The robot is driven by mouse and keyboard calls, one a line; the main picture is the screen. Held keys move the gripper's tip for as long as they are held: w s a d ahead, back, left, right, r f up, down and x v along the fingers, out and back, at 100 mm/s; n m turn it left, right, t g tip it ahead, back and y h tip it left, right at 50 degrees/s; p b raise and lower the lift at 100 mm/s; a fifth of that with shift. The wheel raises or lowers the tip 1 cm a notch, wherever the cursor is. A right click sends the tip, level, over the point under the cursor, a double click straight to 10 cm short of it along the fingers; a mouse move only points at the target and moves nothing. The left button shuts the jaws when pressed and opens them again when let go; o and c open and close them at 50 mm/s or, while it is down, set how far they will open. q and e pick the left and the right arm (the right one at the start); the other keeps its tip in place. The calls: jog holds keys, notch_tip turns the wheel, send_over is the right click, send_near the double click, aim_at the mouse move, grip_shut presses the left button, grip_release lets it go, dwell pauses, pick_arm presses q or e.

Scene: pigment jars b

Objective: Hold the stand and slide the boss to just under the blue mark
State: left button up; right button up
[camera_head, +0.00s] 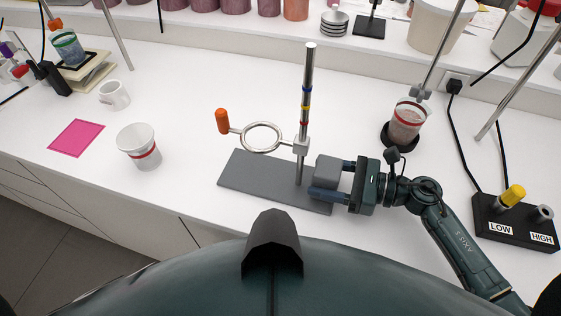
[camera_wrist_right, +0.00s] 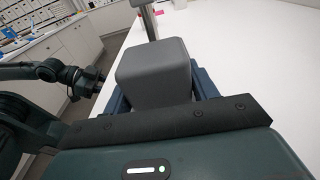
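The stand has a flat grey base (camera_head: 255,175), a grey block (camera_head: 328,168) at the base's right end, and an upright metal rod (camera_head: 307,70). The rod carries a blue mark (camera_head: 305,88), a yellow band below it and a red band lower still. The boss (camera_head: 300,146) sits below the red band and bears a ring (camera_head: 262,137) with an orange knob (camera_head: 222,121). My right gripper (camera_head: 338,180) has its fingers on both sides of the block (camera_wrist_right: 153,75) and appears shut on it. My left gripper (camera_wrist_right: 88,82) shows only in the right wrist view, small and dark, away from the stand.
A white cup (camera_head: 138,146) with a red band, a mug (camera_head: 114,95) and a pink mat (camera_head: 76,137) lie left of the stand. A red-banded beaker (camera_head: 405,122) stands behind my right arm. A LOW/HIGH switch box (camera_head: 500,222) is at right.

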jog(key=shift+r, duration=0.1)
jog(key=c, duration=0.8)
